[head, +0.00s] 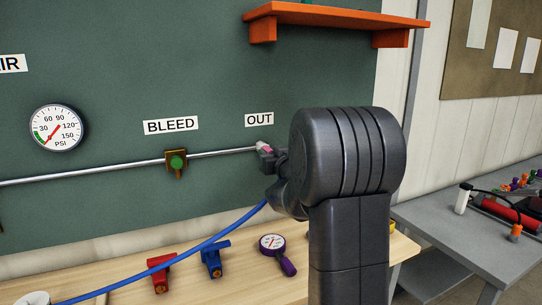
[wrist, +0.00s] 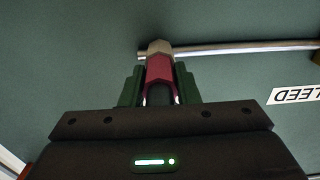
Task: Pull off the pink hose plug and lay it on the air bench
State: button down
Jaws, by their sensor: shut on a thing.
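The pink hose plug (wrist: 159,68) sits between the two fingers of my gripper (wrist: 158,84) in the wrist view. My gripper is shut on it. Its far end meets a metal fitting (wrist: 158,46) at the end of the pipe, with no gap showing. In the head view a small part of the plug (head: 264,147) shows at the pipe's end, below the OUT label; my arm hides the rest. The wooden bench (head: 228,288) below the green panel is the likely air bench.
A red valve (head: 160,270), a blue valve (head: 212,258) and a purple-handled gauge (head: 276,250) lie on the wooden bench. A blue hose (head: 190,252) crosses above it and passes behind my arm. An orange shelf (head: 330,17) juts out above.

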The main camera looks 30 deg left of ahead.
jog(key=shift+s+d, duration=0.15)
jog(key=shift+b+v, duration=0.4)
jog(key=shift+v, duration=2.3)
